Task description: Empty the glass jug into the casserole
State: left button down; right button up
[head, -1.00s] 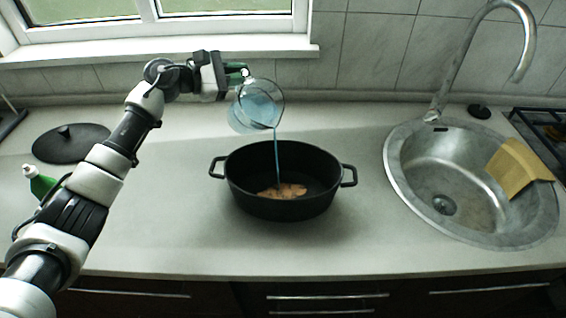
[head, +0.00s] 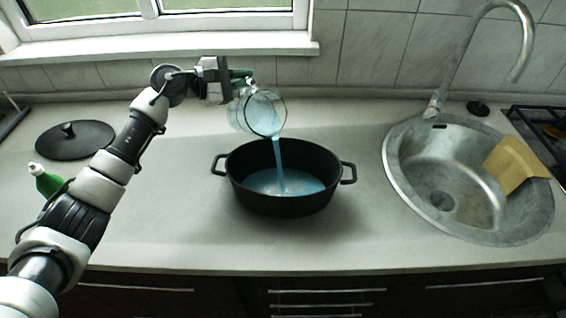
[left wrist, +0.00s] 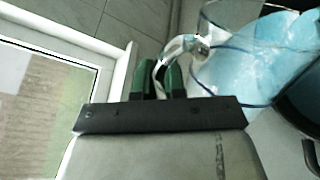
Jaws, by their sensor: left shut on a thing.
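The glass jug (head: 258,112) is tilted far over, its mouth toward the casserole, with blue liquid in it. A thick blue stream runs from its lip into the black oval casserole (head: 290,204), where blue liquid covers the bottom. My left gripper (head: 240,76) is shut on the jug's handle, above and left of the casserole. In the left wrist view the green fingertips (left wrist: 172,80) close around the glass handle, and the jug (left wrist: 250,62) shows blue liquid inside. The casserole's dark edge (left wrist: 300,105) is at the right there. My right gripper is not in view.
A black lid (head: 75,141) lies flat on the counter at the left, near a green bottle (head: 46,180) partly behind my arm. A round sink (head: 470,185) with a tan cloth or board (head: 516,165) is at the right. Counter beside the casserole is clear.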

pick_arm(q)
jog(key=shift+d+r, duration=0.2)
jog(key=shift+d, duration=0.05)
jog(key=shift+s+a+m+p, duration=0.1)
jog(key=shift+s+m+p, duration=0.1)
jog(key=shift+m+p, duration=0.15)
jog(key=shift+d, duration=0.2)
jog(key=shift+s+r+p, duration=0.1)
jog(key=shift+s+p, duration=0.1)
jog(key=shift+p, duration=0.3)
jog(key=shift+d+m, duration=0.15)
jog(key=shift+m, duration=0.2)
jog(key=shift+s+p, duration=0.2)
jog(key=shift+p, duration=0.25)
jog(key=shift+s+d+m+t+y+p, duration=0.1)
jog(key=shift+d+m+t+y+p, duration=0.1)
jog(key=shift+m+t+y+p, duration=0.15)
jog(key=shift+s, duration=0.2)
jog(key=shift+s+d+p, duration=0.1)
jog(key=shift+d+p, duration=0.05)
jog(key=shift+p, duration=0.3)
